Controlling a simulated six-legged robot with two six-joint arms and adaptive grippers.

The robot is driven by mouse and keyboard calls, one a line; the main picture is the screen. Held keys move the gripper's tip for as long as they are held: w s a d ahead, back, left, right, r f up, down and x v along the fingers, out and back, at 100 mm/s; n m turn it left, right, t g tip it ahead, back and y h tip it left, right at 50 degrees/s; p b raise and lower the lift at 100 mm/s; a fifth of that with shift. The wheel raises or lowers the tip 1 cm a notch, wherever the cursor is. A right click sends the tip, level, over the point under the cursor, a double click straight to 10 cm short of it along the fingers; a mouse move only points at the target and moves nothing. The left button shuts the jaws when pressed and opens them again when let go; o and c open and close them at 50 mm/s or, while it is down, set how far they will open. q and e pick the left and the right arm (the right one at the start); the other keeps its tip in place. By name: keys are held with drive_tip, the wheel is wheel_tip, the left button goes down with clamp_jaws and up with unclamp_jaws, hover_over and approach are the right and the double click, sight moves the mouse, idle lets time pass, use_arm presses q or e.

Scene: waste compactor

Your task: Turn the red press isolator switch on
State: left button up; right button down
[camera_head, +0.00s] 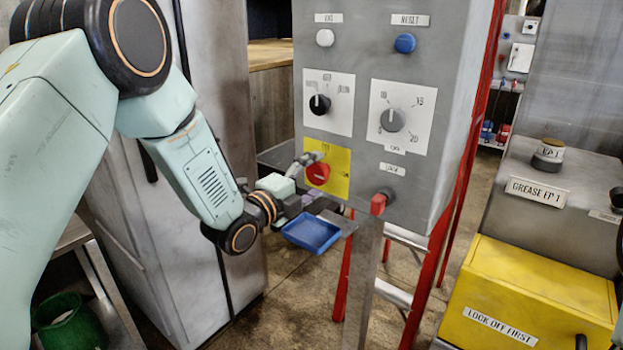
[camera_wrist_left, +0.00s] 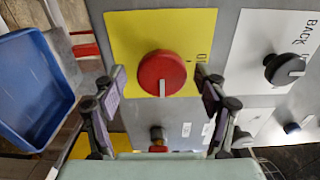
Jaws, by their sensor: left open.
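The red isolator switch (camera_head: 318,173) is a round knob on a yellow plate (camera_head: 340,160), low on the left of the grey control panel. My right gripper is not in view.
A black selector (camera_head: 319,104), a grey dial (camera_head: 393,119) and white and blue buttons sit above on the panel. A red-ended control (camera_head: 380,202) is at the lower right. A blue tray (camera_head: 311,232) lies below my gripper. A yellow box (camera_head: 535,300) stands at right.

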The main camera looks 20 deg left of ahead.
use_arm(q)
drive_tip(key=v, duration=1.2)
drive_tip(key=shift+r, duration=0.1)
idle(0.4)
